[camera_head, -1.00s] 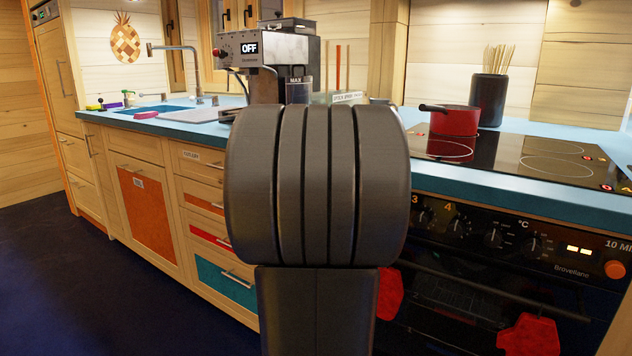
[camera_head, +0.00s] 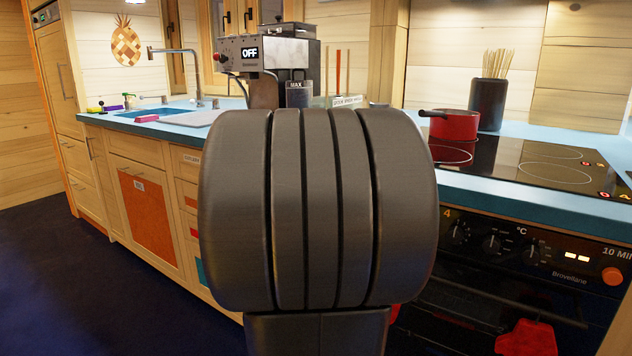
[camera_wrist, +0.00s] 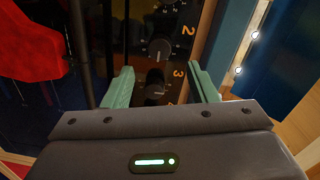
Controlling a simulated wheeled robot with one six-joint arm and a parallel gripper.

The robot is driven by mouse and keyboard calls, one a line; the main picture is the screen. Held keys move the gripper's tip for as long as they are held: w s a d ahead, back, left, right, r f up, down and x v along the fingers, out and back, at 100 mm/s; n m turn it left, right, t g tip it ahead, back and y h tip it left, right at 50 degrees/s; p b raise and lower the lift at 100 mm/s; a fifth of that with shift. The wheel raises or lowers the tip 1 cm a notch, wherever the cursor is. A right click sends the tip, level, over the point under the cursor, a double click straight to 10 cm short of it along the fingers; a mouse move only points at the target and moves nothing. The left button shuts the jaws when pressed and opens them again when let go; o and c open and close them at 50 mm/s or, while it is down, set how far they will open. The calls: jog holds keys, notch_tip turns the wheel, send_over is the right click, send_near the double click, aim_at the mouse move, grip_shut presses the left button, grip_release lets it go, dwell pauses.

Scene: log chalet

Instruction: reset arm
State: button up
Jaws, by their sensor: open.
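My gripper (camera_wrist: 162,90) shows in the wrist view with its two green fingers spread apart and nothing between them. It faces the dark front panel of the oven, where black knobs (camera_wrist: 158,52) with numbers show beyond the fingers. In the head view my dark arm fills the middle of the picture and hides the gripper.
The oven (camera_head: 500,262) and its hob (camera_head: 545,165) stand close on the right, with a red pot (camera_head: 455,125) on the hob. A red cloth (camera_head: 527,338) hangs at the oven front; red fabric (camera_wrist: 30,50) also shows in the wrist view. Dark floor (camera_head: 90,290) is free at the left.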

jog(key=p+v, duration=0.2)
jog(key=v, duration=0.5)
jog(key=w+d+n+p, duration=0.2)
jog(key=w+n+p, duration=0.1)
jog(key=n+p, duration=0.1)
jog(key=w+d+n+p, duration=0.3)
jog(key=w+n+p, duration=0.1)
jog(key=n, duration=0.3)
jog(key=w+d+n+p, duration=0.2)
jog(key=w+n+p, duration=0.2)
jog(key=n+p, duration=0.1)
jog(key=shift+w+d+f+n+h, duration=0.1)
jog(key=shift+w+n+h, duration=0.1)
jog(key=shift+n, duration=0.15)
jog(key=shift+w+d+f+n+h, duration=0.1)
jog(key=shift+n+h, duration=0.1)
jog(key=shift+n, duration=0.15)
dwell(0.3)
jog(key=shift+a, duration=0.1)
